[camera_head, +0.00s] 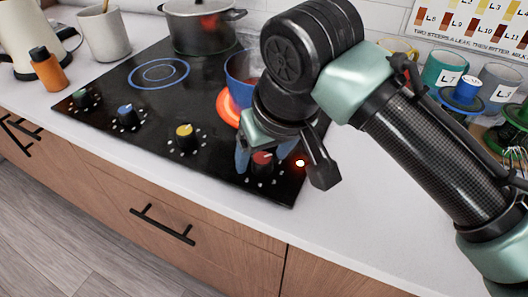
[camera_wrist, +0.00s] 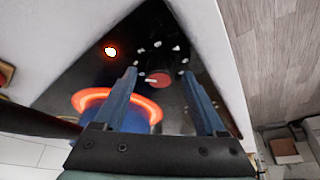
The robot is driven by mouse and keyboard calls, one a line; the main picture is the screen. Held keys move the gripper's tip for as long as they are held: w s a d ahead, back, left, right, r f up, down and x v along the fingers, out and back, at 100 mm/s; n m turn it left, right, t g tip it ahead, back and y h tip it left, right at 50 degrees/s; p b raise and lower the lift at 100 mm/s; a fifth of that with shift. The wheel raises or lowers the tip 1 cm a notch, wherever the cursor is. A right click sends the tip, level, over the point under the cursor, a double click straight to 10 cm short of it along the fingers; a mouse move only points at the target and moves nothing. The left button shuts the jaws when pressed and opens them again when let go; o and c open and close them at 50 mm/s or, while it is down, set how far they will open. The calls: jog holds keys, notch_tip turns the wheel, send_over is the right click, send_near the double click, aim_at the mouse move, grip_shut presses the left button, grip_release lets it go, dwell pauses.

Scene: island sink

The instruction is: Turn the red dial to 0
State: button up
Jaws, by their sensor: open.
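The red dial (camera_head: 262,158) is at the front right corner of the black cooktop (camera_head: 140,110). In the wrist view the red dial (camera_wrist: 160,79) shows a pale pointer line towards picture left, and several white marks lie around part of it. My gripper (camera_head: 265,153) points down over the dial. In the wrist view its blue fingers (camera_wrist: 161,74) are apart, with the dial showing between them. I cannot tell whether either finger touches it. The head view partly hides the dial behind a finger.
A blue pot (camera_head: 242,78) stands on the glowing orange burner (camera_head: 228,108), close behind my gripper. A lit indicator (camera_head: 300,162) is beside the red dial. Yellow (camera_head: 184,132), blue (camera_head: 126,112) and green (camera_head: 80,96) dials line the front edge.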

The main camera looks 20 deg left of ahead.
grip_shut()
jog(key=shift+r+n+p, duration=0.15)
jog(key=shift+n+p, duration=0.25)
jog(key=shift+p, duration=0.25)
jog(key=shift+r+n+g+y+p, duration=0.1)
jog(key=shift+n+g+y+p, duration=0.35)
jog(key=shift+n+p, duration=0.65)
jog(key=n+g+p, duration=0.1)
jog(key=n+p, duration=0.1)
jog(key=n+g+p, duration=0.1)
jog(key=n+p, duration=0.1)
jog(key=n, duration=0.1)
jog(key=shift+w+f, duration=0.15)
jog(key=shift+f, duration=0.05)
jog(key=shift+d, duration=0.1)
grip_release()
